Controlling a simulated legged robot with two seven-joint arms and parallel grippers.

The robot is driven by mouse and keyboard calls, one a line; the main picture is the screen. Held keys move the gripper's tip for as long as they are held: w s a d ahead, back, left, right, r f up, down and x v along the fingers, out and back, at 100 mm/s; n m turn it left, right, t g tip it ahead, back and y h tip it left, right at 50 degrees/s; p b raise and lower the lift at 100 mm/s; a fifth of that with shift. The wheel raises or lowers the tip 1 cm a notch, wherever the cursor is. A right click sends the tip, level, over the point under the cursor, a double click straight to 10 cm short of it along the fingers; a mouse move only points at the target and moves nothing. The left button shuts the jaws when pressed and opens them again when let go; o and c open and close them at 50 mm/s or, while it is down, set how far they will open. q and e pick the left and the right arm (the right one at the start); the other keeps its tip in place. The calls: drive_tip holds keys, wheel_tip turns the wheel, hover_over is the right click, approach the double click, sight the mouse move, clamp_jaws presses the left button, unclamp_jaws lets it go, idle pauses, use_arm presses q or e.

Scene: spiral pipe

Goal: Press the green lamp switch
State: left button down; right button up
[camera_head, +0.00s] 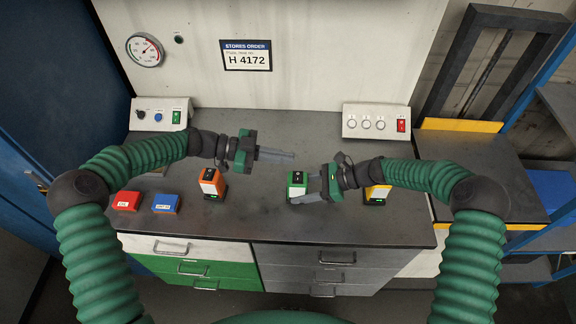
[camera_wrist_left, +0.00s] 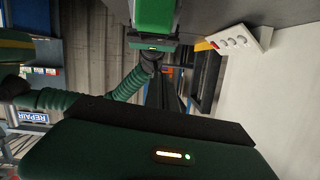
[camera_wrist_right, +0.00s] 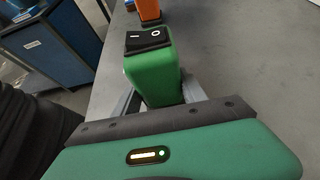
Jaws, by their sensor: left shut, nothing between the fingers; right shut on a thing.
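The green switch box (camera_head: 297,183) has a black rocker on top, marked with a line and a circle. It stands upright on the grey bench, right of centre. My right gripper (camera_head: 301,193) is shut on its sides; in the right wrist view the green box (camera_wrist_right: 154,78) sits between the grey fingers with its rocker uncovered. My left gripper (camera_head: 290,157) is shut and empty. Its fingers point right above the bench, just behind and left of the green box. The left wrist view shows my right arm.
White panels with a green switch (camera_head: 176,117) and a red switch (camera_head: 401,125) stand at the back.

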use_arm(q)
drive_tip(key=v, duration=0.8)
drive_tip(key=shift+w+a, duration=0.3)
drive_tip(key=shift+a, duration=0.1)
use_arm(e)
drive_tip(key=o, duration=1)
drive_tip(key=shift+o, duration=0.2)
